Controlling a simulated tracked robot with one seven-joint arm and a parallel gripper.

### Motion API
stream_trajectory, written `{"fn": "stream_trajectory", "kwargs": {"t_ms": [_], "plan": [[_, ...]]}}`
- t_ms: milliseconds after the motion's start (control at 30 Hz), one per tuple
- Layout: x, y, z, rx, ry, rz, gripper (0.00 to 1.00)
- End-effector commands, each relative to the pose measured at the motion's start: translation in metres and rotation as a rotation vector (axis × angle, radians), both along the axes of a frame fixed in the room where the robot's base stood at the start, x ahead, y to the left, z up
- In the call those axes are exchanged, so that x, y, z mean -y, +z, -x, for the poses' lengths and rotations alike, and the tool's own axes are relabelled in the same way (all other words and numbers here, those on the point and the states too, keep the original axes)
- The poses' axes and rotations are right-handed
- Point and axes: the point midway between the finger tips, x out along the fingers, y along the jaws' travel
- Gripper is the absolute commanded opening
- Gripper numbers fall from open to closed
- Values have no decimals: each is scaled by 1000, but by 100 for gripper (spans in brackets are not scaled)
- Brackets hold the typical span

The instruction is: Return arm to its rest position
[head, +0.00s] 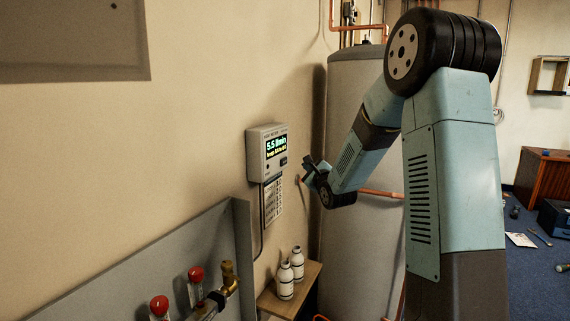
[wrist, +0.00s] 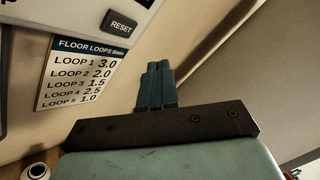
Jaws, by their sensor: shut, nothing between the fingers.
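My gripper (head: 308,169) is at the end of my raised, bent arm, in front of the grey tank and just right of the wall meter. In the wrist view my gripper (wrist: 155,66) has its two blue fingers together with nothing between them. The wall meter (head: 267,152) has a lit display reading 5.5 l/min. Its RESET button (wrist: 121,25) shows in the wrist view, up and left of the fingers and apart from them.
A floor loops chart (wrist: 85,72) hangs below the meter. Two white bottles (head: 285,281) stand on a small wooden shelf (head: 303,291). A grey tank (head: 350,235) stands behind my arm. Red-knobbed valves (head: 195,274) are at lower left. Tools and paper (head: 521,240) lie on the blue floor.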

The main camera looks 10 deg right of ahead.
Motion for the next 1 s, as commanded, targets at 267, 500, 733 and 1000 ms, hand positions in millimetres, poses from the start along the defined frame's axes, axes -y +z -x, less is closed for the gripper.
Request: {"fn": "stream_trajectory", "kwargs": {"t_ms": [267, 500, 733, 1000], "plan": [[0, 1, 0, -1, 0, 5, 0], [-4, 14, 19, -59, -24, 206, 0], [-7, 32, 61, -178, -36, 567, 0], [-6, 46, 124, -320, 16, 962, 0]]}}
